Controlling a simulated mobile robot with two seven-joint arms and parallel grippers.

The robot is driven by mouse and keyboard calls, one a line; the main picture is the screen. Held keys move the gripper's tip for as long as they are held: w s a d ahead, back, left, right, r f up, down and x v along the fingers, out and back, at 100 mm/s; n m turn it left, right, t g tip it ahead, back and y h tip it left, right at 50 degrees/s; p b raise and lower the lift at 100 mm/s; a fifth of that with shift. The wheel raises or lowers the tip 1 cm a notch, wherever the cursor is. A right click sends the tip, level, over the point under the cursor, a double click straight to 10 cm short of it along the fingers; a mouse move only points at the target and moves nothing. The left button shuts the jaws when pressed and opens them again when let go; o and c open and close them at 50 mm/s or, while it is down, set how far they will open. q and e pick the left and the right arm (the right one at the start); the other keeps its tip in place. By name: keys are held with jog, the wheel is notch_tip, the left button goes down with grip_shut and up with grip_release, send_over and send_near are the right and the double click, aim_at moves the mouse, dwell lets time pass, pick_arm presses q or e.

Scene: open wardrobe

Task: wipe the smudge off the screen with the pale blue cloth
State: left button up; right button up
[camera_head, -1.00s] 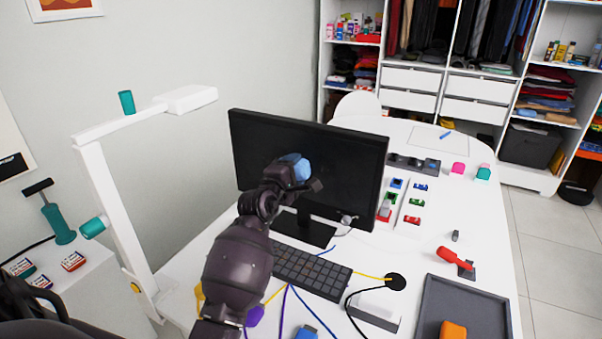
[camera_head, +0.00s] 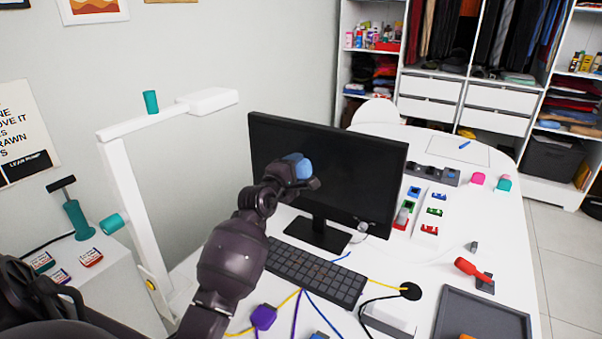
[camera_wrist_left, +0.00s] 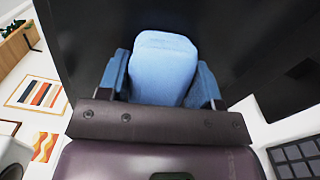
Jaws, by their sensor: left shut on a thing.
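The black screen (camera_head: 345,165) stands on the white desk, facing me. My left gripper (camera_head: 297,168) is in front of the left-middle part of the screen. It is shut on the pale blue cloth (camera_head: 303,167), which looks like a thick pad. In the left wrist view the cloth (camera_wrist_left: 165,68) sits between the two fingers, with the dark screen (camera_wrist_left: 255,40) behind it. I cannot tell whether the cloth touches the screen. No smudge can be made out on the visible part; the gripper and cloth hide some of it. My right gripper is not in view.
A keyboard (camera_head: 315,272) lies below the screen, with several cables in front of it. A white lamp (camera_head: 135,210) stands at the left. A grey tray (camera_head: 480,318) and a red-handled tool (camera_head: 472,268) lie at the right.

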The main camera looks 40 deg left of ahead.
pick_arm(q)
jog(key=shift+s+a+b, duration=0.15)
jog(key=shift+a+b, duration=0.15)
jog(key=shift+a, duration=0.95)
jog(key=a+b, duration=0.1)
jog(key=a, duration=0.2)
jog(key=shift+s+a, duration=0.2)
jog(key=shift+r, duration=0.1)
jog(key=shift+d, duration=0.1)
